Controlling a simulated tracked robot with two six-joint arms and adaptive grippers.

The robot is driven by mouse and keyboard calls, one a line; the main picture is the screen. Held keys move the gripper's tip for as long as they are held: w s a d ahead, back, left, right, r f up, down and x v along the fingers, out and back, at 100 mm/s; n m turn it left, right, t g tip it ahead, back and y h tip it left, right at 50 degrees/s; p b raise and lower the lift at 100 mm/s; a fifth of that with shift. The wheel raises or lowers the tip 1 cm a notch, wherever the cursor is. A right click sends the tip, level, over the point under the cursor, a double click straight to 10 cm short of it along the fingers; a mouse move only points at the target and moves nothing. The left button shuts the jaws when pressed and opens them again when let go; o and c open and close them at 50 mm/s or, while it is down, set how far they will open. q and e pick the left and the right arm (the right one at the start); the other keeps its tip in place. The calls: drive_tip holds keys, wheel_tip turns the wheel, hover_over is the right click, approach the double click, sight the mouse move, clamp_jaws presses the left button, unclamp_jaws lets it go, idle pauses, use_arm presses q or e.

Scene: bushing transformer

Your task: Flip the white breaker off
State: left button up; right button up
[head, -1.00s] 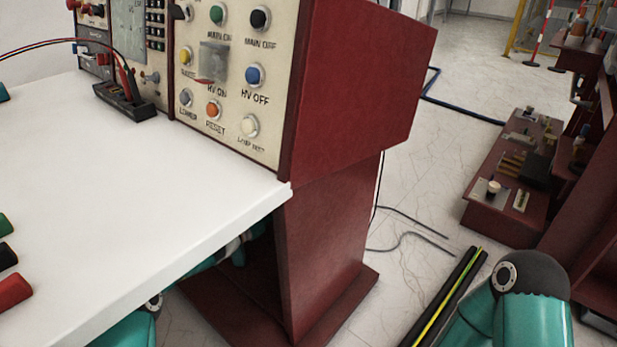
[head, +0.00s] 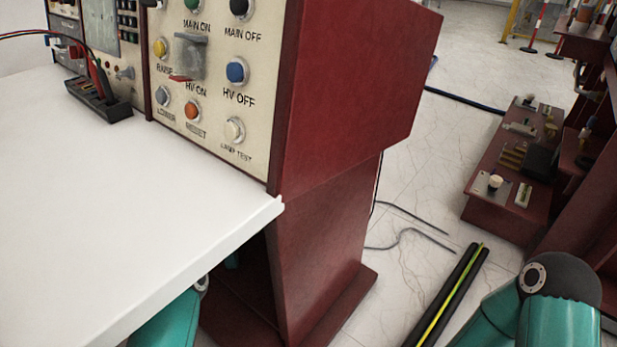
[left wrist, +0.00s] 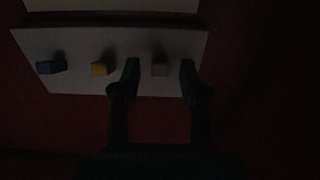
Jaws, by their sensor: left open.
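In the dim left wrist view, a pale panel (left wrist: 75,84) carries a row of small switches. A blue breaker (left wrist: 51,67) is at the left, a yellow breaker (left wrist: 101,69) is in the middle and the white breaker (left wrist: 160,69), looking grey in the dark, is at the right. My left gripper (left wrist: 159,76) is open, with one finger on each side of the white breaker. A gap shows between it and each finger; depth is hard to judge. The head view shows neither the breakers nor the left gripper. My right gripper is out of view.
In the head view, a red cabinet (head: 330,110) bears a control panel (head: 221,118) beside a white tabletop (head: 90,200). A black multimeter-like box (head: 98,98) lies on the table. A low red shelf (head: 490,212) stands at right. Cables cross the floor between.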

use_arm(q)
clamp_jaws()
drive_tip(key=f+t+h+b, duration=0.2)
drive_tip(key=t, duration=0.1)
drive_tip(key=shift+a, duration=0.2)
idle(0.4)
unclamp_jaws()
idle(0.3)
